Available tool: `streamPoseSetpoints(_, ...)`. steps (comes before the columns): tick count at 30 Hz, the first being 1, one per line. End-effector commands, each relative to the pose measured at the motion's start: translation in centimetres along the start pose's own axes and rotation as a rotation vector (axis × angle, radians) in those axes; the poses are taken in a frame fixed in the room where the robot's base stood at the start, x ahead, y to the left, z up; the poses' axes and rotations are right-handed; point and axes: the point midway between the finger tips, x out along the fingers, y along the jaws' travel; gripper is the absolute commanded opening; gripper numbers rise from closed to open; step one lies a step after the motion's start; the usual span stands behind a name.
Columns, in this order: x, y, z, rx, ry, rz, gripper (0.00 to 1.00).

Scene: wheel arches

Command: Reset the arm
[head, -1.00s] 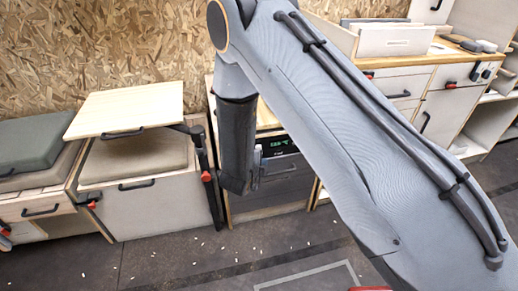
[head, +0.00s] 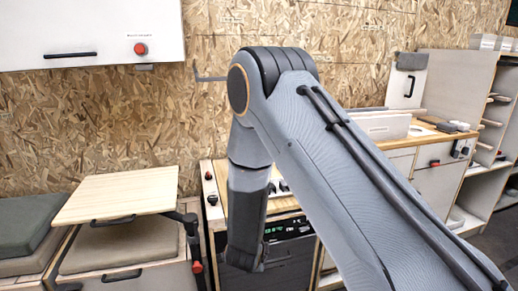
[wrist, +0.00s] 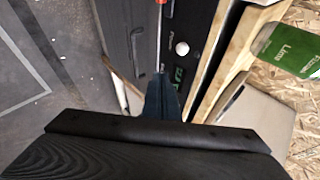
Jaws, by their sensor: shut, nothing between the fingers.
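My arm crosses the head view from the lower right to an elbow near the middle, then hangs down in front of a dark oven (head: 290,262) with a green display. Its lower end, with my gripper (head: 262,266), is small and dark against the oven front, so the fingers are hard to make out there. In the wrist view my gripper (wrist: 162,76) shows as narrow dark-blue fingers close together, shut and empty. They point towards the dark oven front, with its lit green display and a pale round knob (wrist: 182,48) just beyond.
A wooden tabletop (head: 120,195) stands left of my forearm, above a cushioned bench. A white wall cabinet (head: 85,30) hangs upper left. A wooden counter (head: 425,137) runs along the right. A green labelled object (wrist: 285,50) lies right in the wrist view. Open floor (wrist: 45,75) shows at left.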

Motion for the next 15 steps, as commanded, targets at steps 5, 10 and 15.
streamPoseSetpoints(5,-4.9,-3.1,-3.1,-0.239,-0.144,0.116,0.00)
streamPoseSetpoints(10,-10.4,-3.8,-6.7,-0.495,-0.286,0.206,0.00)
streamPoseSetpoints(15,-16.9,-3.1,-11.2,-0.765,-0.425,0.282,0.00)
